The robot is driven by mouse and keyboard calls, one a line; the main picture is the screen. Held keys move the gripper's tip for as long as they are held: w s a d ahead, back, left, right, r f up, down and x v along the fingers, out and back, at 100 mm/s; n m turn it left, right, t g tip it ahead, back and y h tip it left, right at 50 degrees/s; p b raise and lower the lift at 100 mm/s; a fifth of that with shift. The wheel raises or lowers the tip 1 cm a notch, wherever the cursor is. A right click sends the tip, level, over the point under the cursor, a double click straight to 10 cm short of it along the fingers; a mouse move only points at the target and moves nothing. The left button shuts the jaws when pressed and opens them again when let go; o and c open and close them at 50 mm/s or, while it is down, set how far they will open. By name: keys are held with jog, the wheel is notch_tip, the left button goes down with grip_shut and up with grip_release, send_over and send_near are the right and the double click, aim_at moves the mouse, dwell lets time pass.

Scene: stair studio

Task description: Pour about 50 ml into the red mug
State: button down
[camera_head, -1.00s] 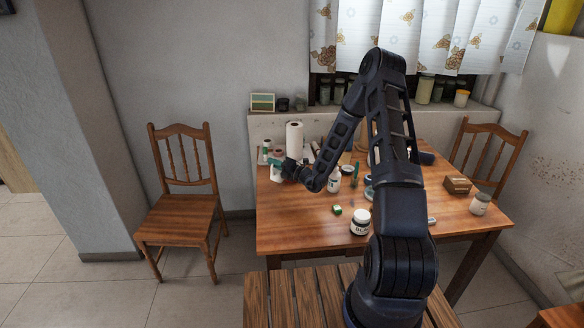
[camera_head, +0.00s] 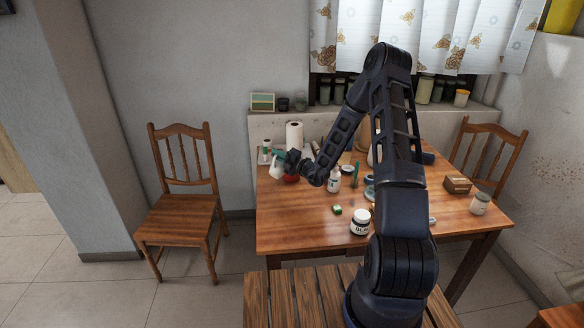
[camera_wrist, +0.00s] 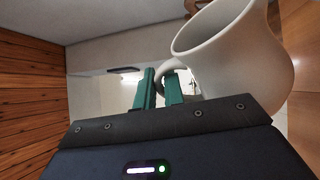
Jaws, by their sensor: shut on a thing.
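My gripper (camera_wrist: 163,82) is shut on the handle of a white jug (camera_wrist: 235,55). The green fingers and the jug's wide open mouth show in the wrist view; its contents cannot be seen. In the head view the jug (camera_head: 275,170) is held at the table's far left, tilted, with my gripper (camera_head: 279,157) at its upper side. The red mug (camera_head: 291,179) is on the table just right of the jug, partly hidden by my wrist. Whether liquid is flowing cannot be told.
The wooden table (camera_head: 300,226) has clear room at its front left. A paper roll (camera_head: 294,136) stands behind my gripper. A wooden box (camera_head: 457,185) is farther right.

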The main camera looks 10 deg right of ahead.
aim_at(278, 165)
jog(key=shift+w+d+r+m, duration=0.2)
jog(key=shift+d+r+m, duration=0.1)
jog(key=shift+m, duration=0.2)
jog(key=shift+w+d+r+m, duration=0.1)
jog(key=shift+w+r+m, duration=0.1)
jog(key=shift+m, duration=0.2)
jog(key=shift+w+d+r+m+t, duration=0.2)
jog(key=shift+w+d+m+t, duration=0.1)
jog(key=shift+m, duration=0.2)
dwell(0.4)
jog(key=shift+w+d+r+m+t+h, duration=0.15)
jog(key=shift+w+d+r+m+h, duration=0.05)
jog(key=shift+w+d+m, duration=0.35)
jog(key=shift+w+d+r+m+t+h, duration=0.15)
jog(key=shift+w+d+m+h, duration=0.05)
jog(key=shift+w+d+m, duration=0.3)
dwell(0.8)
